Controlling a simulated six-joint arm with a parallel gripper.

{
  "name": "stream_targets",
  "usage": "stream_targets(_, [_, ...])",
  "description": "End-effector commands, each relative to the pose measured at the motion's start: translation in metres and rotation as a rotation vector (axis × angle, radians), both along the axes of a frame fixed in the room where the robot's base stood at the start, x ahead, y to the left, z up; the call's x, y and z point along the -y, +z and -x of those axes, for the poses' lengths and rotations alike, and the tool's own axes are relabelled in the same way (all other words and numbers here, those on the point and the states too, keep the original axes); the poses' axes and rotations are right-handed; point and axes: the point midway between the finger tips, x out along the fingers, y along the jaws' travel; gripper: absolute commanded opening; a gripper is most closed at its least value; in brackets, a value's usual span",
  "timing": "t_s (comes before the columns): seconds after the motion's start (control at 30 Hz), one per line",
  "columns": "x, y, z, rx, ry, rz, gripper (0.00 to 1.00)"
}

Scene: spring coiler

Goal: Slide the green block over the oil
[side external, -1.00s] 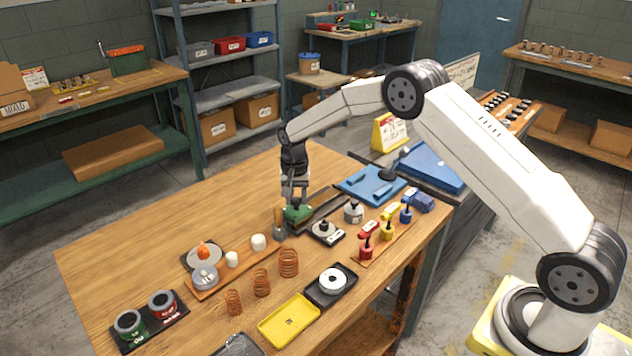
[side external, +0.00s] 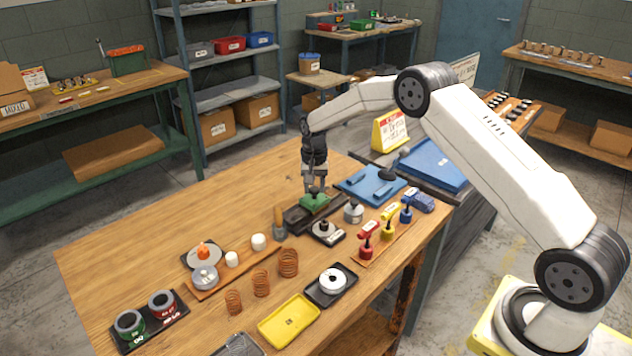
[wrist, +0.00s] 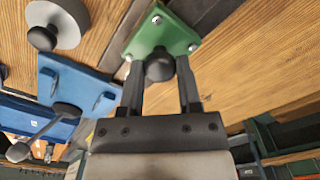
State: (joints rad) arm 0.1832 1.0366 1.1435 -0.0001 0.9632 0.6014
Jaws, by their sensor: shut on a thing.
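The green block (side external: 313,203) sits on a dark rail (side external: 296,219) on the wooden bench, near the rail's back right part. In the wrist view the block (wrist: 172,25) is a plate with silver screws at its corners and a round black knob (wrist: 160,66). My gripper (side external: 314,190) points down over the block. Its fingers stand on both sides of the knob, shut on it. I cannot make out any oil on the rail.
A wooden-handled tool (side external: 279,222) stands at the rail's front left. A grey round weight (side external: 353,212) and a blue plate (side external: 372,184) are close on the right. Coloured red, yellow and blue stamps stand farther right. The bench behind and left of the rail is clear.

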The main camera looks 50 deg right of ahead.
Motion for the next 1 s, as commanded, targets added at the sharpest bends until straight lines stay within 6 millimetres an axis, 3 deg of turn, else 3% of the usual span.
stream_targets(0.1, [0.033,0.001,-0.001,0.006,-0.007,0.001,0.0])
stream_targets(0.23, [0.056,0.001,-0.001,0.006,-0.005,0.001,0.0])
stream_targets(0.6, [0.066,0.002,-0.001,0.008,-0.003,0.005,0.0])
stream_targets(0.63, [0.066,0.002,-0.001,0.008,-0.003,0.005,0.46])
stream_targets(0.73, [0.066,0.002,-0.001,0.008,-0.003,0.005,0.78])
stream_targets(1.0, [0.064,0.001,0.0,0.004,-0.002,0.002,0.78])
